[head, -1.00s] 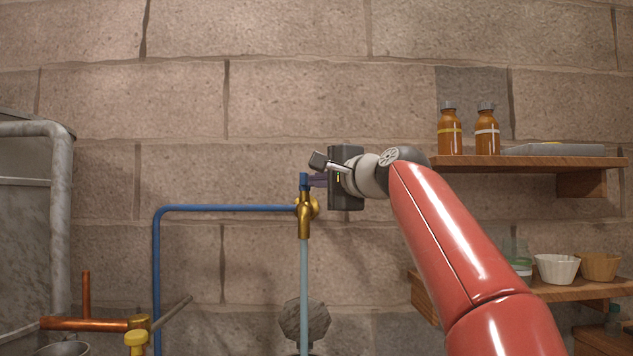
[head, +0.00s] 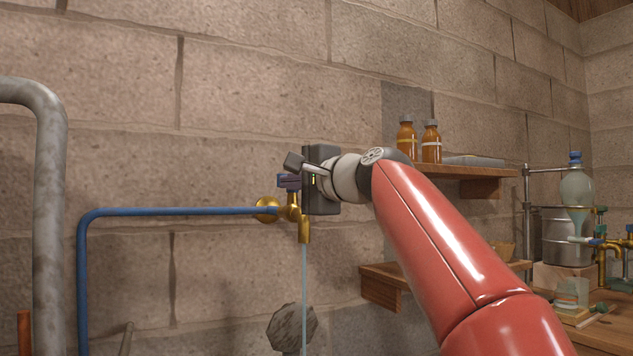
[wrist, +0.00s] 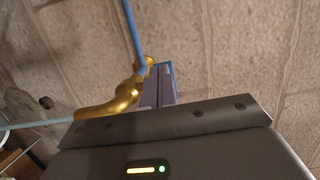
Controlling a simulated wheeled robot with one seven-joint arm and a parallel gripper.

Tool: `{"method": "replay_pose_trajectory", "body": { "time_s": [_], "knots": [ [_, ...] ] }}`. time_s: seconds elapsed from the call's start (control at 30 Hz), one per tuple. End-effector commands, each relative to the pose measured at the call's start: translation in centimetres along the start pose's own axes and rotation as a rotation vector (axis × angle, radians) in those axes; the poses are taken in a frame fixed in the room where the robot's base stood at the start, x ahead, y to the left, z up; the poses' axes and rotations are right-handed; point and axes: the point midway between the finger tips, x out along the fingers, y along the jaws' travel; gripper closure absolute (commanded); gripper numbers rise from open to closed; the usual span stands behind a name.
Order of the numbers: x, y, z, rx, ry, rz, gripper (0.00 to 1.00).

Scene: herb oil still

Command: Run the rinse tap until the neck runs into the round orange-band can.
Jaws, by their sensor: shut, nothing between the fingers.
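The brass rinse tap (head: 303,228) sticks out from the wall at the end of a blue pipe, and its blue handle shows in the wrist view (wrist: 170,70). A pale blue stream of water (head: 304,275) falls from its spout. My gripper (head: 291,182) is shut and empty, with its fingers (wrist: 159,88) right at the blue handle; I cannot tell if they touch. A glass vessel with a bulb and blue cap (head: 576,188) stands at the far right. I cannot pick out an orange-band can, nor what the neck runs into.
A wall shelf (head: 480,170) with two amber bottles (head: 431,143) is behind my arm, and a lower shelf (head: 385,278) is below it. A steel vessel (head: 565,240) and brass taps (head: 603,262) are on the right bench. A grey pipe (head: 50,200) is at left.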

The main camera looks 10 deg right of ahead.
Motion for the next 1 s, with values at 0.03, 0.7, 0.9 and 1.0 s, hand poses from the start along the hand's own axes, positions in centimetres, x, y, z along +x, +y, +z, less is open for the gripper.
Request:
{"method": "replay_pose_trajectory", "body": {
  "time_s": [0.03, 0.7, 0.9, 1.0],
  "knots": [
    [0.0, -0.1, 0.1, -0.001, -0.003, 0.001, 1.00],
    [1.5, -0.1, 1.1, -0.001, -0.006, 0.001, 1.00],
    [1.6, 0.0, 1.2, -0.001, -0.006, 0.000, 1.00],
    [1.6, 0.0, 1.2, -0.001, -0.006, 0.000, 1.00]
  ]
}}
